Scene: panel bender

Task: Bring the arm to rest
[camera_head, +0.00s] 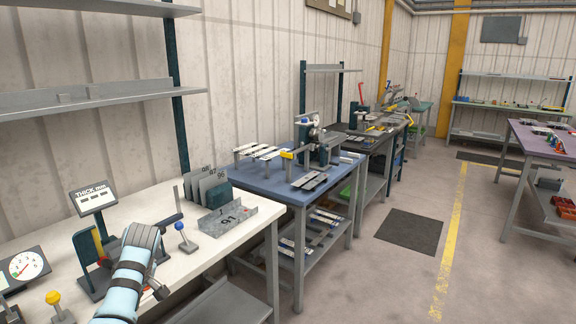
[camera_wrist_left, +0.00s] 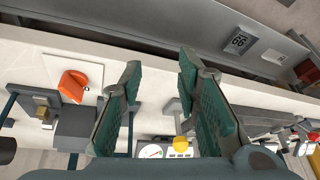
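My left arm (camera_head: 122,290), in a light blue sleeve, comes in from the bottom left of the head view over the white workbench (camera_head: 185,268). Its fingers are mostly hidden behind the wrist in that view. In the left wrist view my left gripper (camera_wrist_left: 158,66) shows two teal-padded fingers spread apart. Nothing is between them except a view of the white bench top beyond. My right gripper is in neither view.
Close to the arm are a blue-knobbed lever (camera_head: 182,232), a yellow-knobbed lever (camera_head: 56,304), a dial gauge (camera_head: 26,267) and a thickness display (camera_head: 92,198). A metal channel marked 91 (camera_head: 228,217) lies at the bench's right.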

